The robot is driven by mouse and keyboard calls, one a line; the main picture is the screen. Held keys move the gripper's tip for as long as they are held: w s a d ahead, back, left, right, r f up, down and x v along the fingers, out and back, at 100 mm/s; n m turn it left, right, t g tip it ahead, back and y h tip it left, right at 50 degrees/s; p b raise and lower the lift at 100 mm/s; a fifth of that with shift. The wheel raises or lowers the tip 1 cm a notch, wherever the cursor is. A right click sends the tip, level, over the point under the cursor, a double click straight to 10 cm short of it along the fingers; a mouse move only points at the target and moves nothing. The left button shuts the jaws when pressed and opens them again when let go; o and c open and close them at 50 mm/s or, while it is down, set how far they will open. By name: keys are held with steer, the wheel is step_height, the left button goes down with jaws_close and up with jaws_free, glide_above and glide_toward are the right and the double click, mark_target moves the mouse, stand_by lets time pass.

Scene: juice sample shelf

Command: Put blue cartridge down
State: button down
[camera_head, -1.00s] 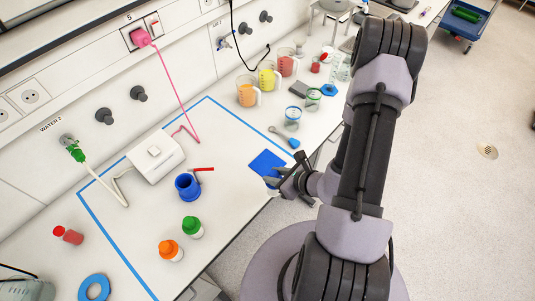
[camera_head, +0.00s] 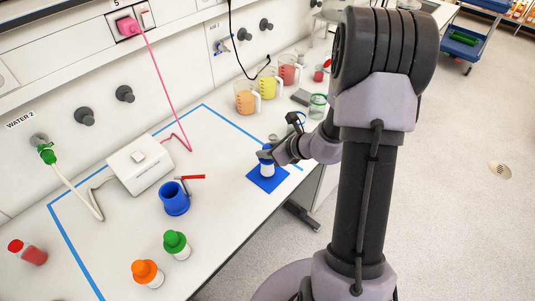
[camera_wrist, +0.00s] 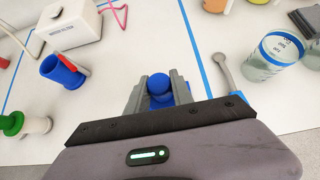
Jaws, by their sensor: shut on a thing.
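The blue cartridge (camera_head: 267,171), white-bodied with a blue top, stands upright over the blue square mat (camera_head: 262,184) near the table's front edge. I cannot tell if its base touches the mat. My gripper (camera_head: 268,156) reaches in from the right and is shut on the cartridge near its top. In the wrist view, the round blue top (camera_wrist: 158,82) sits between the two grey fingers of my gripper (camera_wrist: 160,92). Its lower body and most of the mat are hidden there.
A blue holder (camera_head: 174,203) with a red handle stands left of the mat. Green-capped (camera_head: 177,246) and orange-capped (camera_head: 147,273) cartridges stand nearer. A white box (camera_head: 139,163) is behind. A glass beaker (camera_wrist: 272,58) and a spoon (camera_wrist: 230,76) lie right of my gripper.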

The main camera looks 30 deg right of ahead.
steer(key=shift+d+f, duration=0.1)
steer(key=shift+f, duration=0.65)
steer(key=shift+r, duration=0.15)
steer(key=c, duration=1.1)
jaws_free()
